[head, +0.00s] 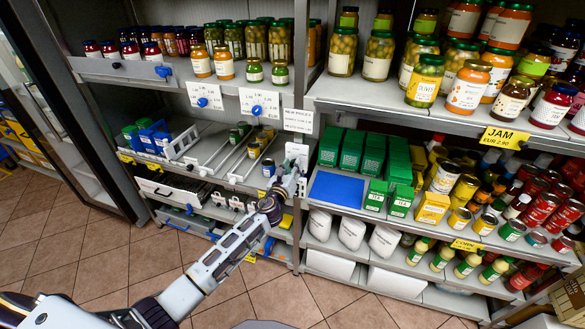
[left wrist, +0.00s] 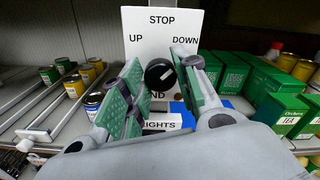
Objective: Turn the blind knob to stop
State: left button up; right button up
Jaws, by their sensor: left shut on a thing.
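The blind knob (left wrist: 157,74) is round and black with a white pointer line. In the left wrist view it sits on a white panel (left wrist: 161,22) marked STOP at the top, UP on the left and DOWN on the right. The line slants up to the right, toward DOWN. My left gripper (left wrist: 165,73) has its green-padded fingers on either side of the knob and is shut on it. In the head view my left gripper (head: 289,181) reaches the small white panel (head: 297,152) on the shelf post and hides the knob. My right gripper is not in view.
A LIGHTS label (left wrist: 163,125) is partly hidden below the knob. Green boxes (head: 363,152) and a blue mat (head: 336,188) are right of the panel. Small cans (head: 254,150) stand on the left shelf. Jars fill the shelves above. The tiled floor (head: 110,245) is clear at the left.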

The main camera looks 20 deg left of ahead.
pick_arm(q)
jog(key=shift+n, duration=0.3)
jog(key=shift+a+n+b, duration=0.1)
jog(key=shift+n+b, duration=1.1)
jog(key=shift+n, duration=2.9)
jog(key=o, duration=1)
jog(key=shift+s, duration=0.1)
jog(key=shift+s+a, duration=0.2)
jog(key=shift+s, duration=5.7)
